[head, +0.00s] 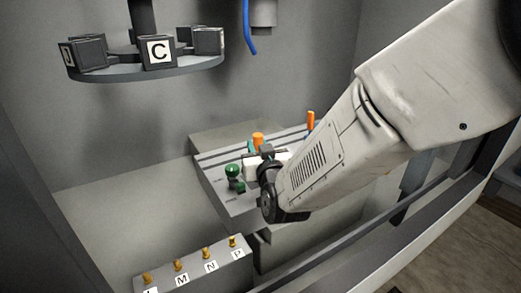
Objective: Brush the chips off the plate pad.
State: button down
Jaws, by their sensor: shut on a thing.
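My gripper (267,153) is small and partly hidden by my own wrist and forearm. It is low over the grey slotted table (223,203) in the booth. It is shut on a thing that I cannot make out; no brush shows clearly. A white block-like part (252,168) shows beside it, and I cannot tell whether it belongs to the gripper. The plate pad and any chips cannot be made out; my arm covers much of the table's right side.
A green knob-like part (233,171) stands at the table's left. Orange-topped parts stand behind my gripper (258,138) and farther right (310,118). A round carousel (150,70) with lettered blocks hangs upper left, a blue hose (248,35) beside it. A ledge (195,268) with brass pegs lies in front.

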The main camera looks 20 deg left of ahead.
jog(key=shift+w+a, duration=0.85)
jog(key=shift+a, duration=0.15)
jog(key=shift+s, duration=0.1)
jog(key=shift+s+d+r, duration=0.1)
jog(key=shift+s+d, duration=0.85)
jog(key=shift+d, duration=0.3)
jog(key=v, duration=0.3)
jog(key=shift+w+d, duration=0.2)
jog(key=shift+d, duration=0.15)
jog(key=shift+r, duration=2.85)
